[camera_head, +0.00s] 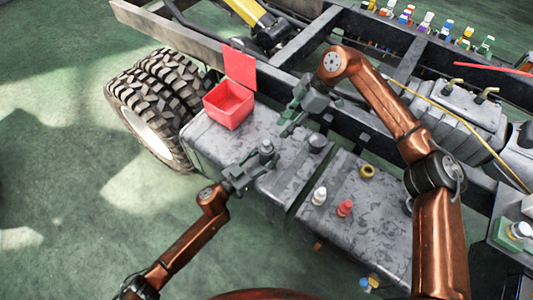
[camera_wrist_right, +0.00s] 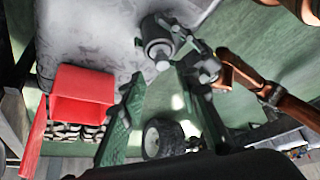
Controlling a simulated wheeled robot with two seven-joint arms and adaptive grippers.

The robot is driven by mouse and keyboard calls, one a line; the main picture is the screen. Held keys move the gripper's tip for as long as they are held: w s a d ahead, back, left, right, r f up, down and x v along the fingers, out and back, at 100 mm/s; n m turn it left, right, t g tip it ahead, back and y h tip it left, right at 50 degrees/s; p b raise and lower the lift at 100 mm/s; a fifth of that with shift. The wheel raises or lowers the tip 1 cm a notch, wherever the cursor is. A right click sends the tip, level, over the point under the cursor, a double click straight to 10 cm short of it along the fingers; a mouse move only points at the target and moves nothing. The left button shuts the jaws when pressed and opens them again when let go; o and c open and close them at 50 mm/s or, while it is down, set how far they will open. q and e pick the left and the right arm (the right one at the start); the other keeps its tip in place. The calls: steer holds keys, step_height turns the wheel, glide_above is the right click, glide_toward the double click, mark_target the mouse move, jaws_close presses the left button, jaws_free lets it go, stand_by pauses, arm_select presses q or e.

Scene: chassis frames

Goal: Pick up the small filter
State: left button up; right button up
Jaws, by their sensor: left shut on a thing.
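A small dark grey cylindrical part (camera_head: 266,147), which looks like the small filter, is at the tip of my left gripper (camera_head: 255,161), over the grey tank. My left gripper is shut on it. In the right wrist view the filter (camera_wrist_right: 157,38) shows with a pale tip, and my left gripper (camera_wrist_right: 188,50) reaches it from the right. My right gripper (camera_head: 297,108) is above the tank, right of the red box. In its wrist view, its two fingers (camera_wrist_right: 162,115) are apart with nothing between them.
An open red box (camera_head: 229,106) stands on the tank (camera_head: 215,150), near the wheels (camera_head: 160,90). A grey cap (camera_head: 317,143) is on the tank. A white bottle (camera_head: 319,196), red bottle (camera_head: 345,208) and brass ring (camera_head: 367,172) stand on the right-hand tank. Frame rails lie behind.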

steer(key=shift+o, duration=1)
steer(key=shift+s+a+r+n+h, duration=0.15)
steer(key=shift+a+r+n+h, duration=0.15)
steer(key=shift+n, duration=0.3)
steer(key=n+t+h, duration=0.4)
steer(key=n+t, duration=0.1)
steer(key=n, duration=1.3)
glide_toward(267, 143)
steer(key=shift+x, duration=4.65)
steer(key=shift+c, duration=0.4)
jaws_close()
